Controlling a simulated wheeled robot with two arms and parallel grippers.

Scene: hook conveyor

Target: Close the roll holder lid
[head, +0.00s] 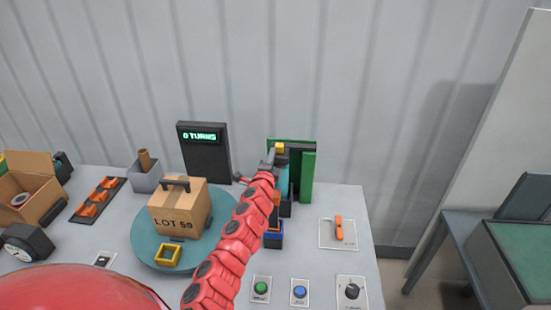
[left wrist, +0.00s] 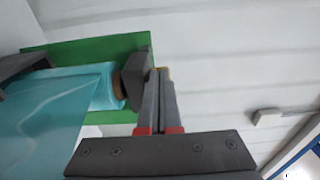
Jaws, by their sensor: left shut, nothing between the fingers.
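The roll holder stands at the back right of the table, with green panels (head: 308,178) and dark grey parts. Its teal film roll (head: 283,180) is partly hidden behind my left arm. In the left wrist view the roll (left wrist: 108,88) sits between dark grey end blocks, in front of a green panel (left wrist: 98,48). I cannot tell for sure which part is the lid. My left gripper (head: 269,160) is at the holder's upper left. Its fingers (left wrist: 159,74) are shut and empty, right beside the dark end block (left wrist: 137,75); contact is unclear. My right gripper is not in view.
A carton marked LOT 59 (head: 180,215) stands on a teal turntable (head: 143,240), left of my arm. A display reading 0 TURNS (head: 205,150) stands behind. Green (head: 261,288) and blue (head: 299,292) buttons, a knob (head: 352,291) and an orange switch (head: 338,228) lie near the right edge.

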